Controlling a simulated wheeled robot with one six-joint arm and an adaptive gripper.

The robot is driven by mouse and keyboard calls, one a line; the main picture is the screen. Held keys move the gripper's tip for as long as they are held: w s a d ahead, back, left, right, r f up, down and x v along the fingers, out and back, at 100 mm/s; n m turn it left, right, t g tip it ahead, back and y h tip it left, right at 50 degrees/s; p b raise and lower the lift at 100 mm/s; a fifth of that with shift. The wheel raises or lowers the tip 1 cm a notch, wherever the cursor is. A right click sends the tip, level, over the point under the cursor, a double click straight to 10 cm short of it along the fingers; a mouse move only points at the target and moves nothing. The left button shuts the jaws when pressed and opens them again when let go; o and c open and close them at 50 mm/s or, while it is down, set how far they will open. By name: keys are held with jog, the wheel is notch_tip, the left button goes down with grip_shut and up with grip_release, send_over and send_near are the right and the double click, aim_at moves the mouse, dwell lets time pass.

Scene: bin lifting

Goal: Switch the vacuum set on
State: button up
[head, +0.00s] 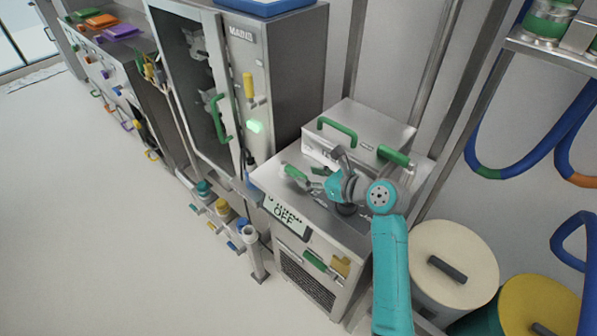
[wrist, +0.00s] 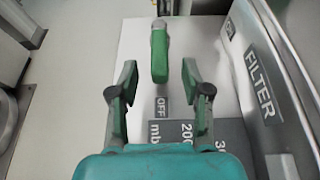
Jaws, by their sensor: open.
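The vacuum set (head: 262,182) is a steel cabinet at the centre right of the head view. My gripper (head: 318,178) is above the cabinet top, to the right of the lever. In the wrist view my gripper (wrist: 159,78) is open and empty, its fingers either side of the lever's near end, apart from it.
A steel filter box (head: 378,125) with a green handle (head: 337,131) stands behind my gripper; its FILTER label (wrist: 259,82) is close on the right in the wrist view. A tall glass-door cabinet (head: 290,55) stands to the left. Lidded drums (head: 470,250) are at right. The left floor is clear.

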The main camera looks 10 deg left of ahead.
aim_at(299, 173)
jog(key=x, duration=0.5)
jog(key=shift+w+a+f, duration=0.15)
jog(key=shift+a, duration=0.1)
grip_shut()
